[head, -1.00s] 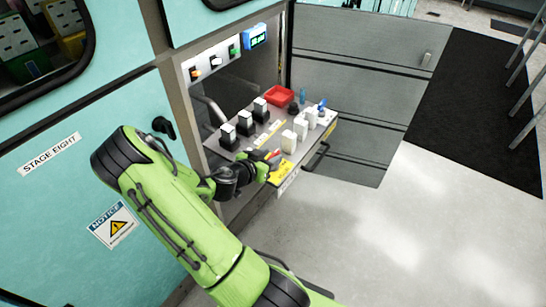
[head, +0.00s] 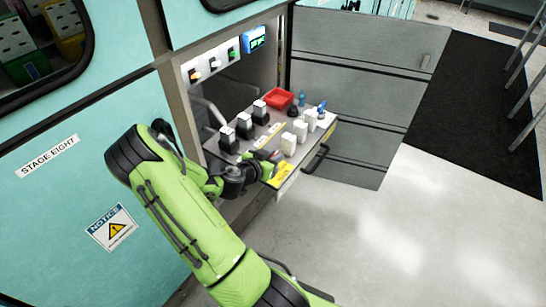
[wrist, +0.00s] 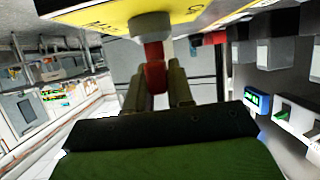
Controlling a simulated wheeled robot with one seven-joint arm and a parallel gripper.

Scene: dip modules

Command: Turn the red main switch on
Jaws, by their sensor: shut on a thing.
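The red main switch (wrist: 154,66) shows in the wrist view as a red handle on a round grey base (wrist: 152,26). The base sits on a yellow label plate (wrist: 95,17). My gripper (wrist: 157,80) has its two fingers on either side of the red handle and is shut on it. In the head view my gripper (head: 266,166) is at the front corner of the pull-out shelf, by the yellow plate (head: 280,174). There the gripper mostly hides the switch, and its exact angle cannot be told.
Black-based modules (head: 244,125) and white modules (head: 300,130) stand on the shelf behind the gripper. A red tray (head: 278,98) lies at the back. A blue display (head: 255,39) and lit buttons (head: 214,61) are above. A handle (head: 316,160) juts from the shelf front.

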